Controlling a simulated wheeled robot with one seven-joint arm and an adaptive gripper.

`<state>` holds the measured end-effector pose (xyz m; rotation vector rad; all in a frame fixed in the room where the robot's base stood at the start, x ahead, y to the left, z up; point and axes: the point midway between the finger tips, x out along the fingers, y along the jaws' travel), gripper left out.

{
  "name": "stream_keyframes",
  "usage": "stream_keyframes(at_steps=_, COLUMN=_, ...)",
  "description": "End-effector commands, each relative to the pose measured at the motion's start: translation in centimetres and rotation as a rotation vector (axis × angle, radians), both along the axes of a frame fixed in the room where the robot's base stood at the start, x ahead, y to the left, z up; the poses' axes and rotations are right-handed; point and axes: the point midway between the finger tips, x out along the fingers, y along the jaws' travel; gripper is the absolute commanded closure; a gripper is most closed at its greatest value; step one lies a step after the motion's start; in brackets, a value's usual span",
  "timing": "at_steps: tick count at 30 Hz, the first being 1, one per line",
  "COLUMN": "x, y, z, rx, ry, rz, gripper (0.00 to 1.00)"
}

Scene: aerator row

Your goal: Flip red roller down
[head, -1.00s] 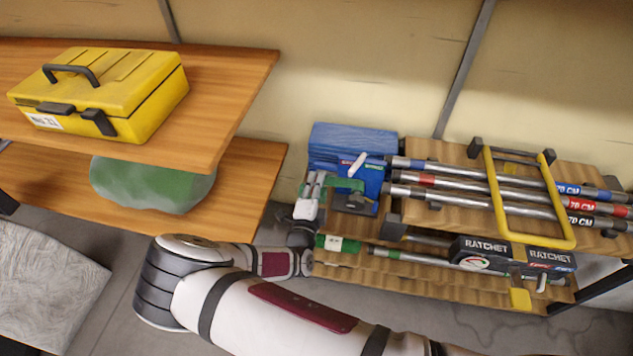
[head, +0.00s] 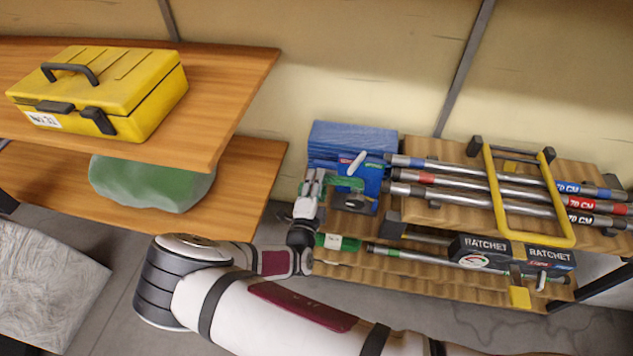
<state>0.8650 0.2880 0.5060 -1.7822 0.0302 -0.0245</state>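Three metal bars lie side by side on the wooden rack at the right. The middle bar (head: 490,191) has a red band near its left end and a red label at its right end; I take it as the red roller. A blue-marked bar lies above it and a black-marked bar below it. A yellow frame (head: 497,188) crosses over all three. My gripper (head: 313,178) is left of the bars' left ends, beside a green part and a blue box, apart from the red-marked bar. Its fingers are too small to tell whether they are open.
The blue box (head: 345,142) stands at the rack's left end, with a small white lever (head: 357,163) before it. RATCHET boxes (head: 512,252) and another bar are on the lower shelf. A yellow toolbox (head: 98,92) and a green bundle (head: 150,183) occupy the shelves at left.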

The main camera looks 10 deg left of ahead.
Motion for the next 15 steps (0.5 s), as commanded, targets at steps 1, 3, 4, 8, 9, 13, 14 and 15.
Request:
stream_keyframes(at_steps=1, x=-0.1, y=0.0, z=0.0, rx=0.000, ry=0.000, rz=0.000, gripper=0.76)
stream_keyframes(at_steps=3, x=-0.5, y=0.0, z=0.0, rx=0.000, ry=0.001, rz=0.001, gripper=0.76)
stream_keyframes(at_steps=4, x=-0.7, y=0.1, z=0.0, rx=0.000, ry=0.001, rz=0.001, gripper=0.76)
stream_keyframes(at_steps=8, x=-2.6, y=0.2, z=0.0, rx=-0.001, ry=0.000, rz=0.002, gripper=0.76)
stream_keyframes(at_steps=9, x=-3.4, y=0.2, z=0.0, rx=-0.001, ry=0.002, rz=0.003, gripper=0.76)
stream_keyframes(at_steps=13, x=-6.2, y=0.3, z=0.0, rx=-0.002, ry=0.002, rz=0.004, gripper=0.76)
stream_keyframes(at_steps=14, x=-6.8, y=0.3, z=0.0, rx=-0.001, ry=0.002, rz=0.003, gripper=0.76)
stream_keyframes(at_steps=15, x=-7.6, y=0.4, z=0.0, rx=0.000, ry=0.002, rz=0.003, gripper=0.76)
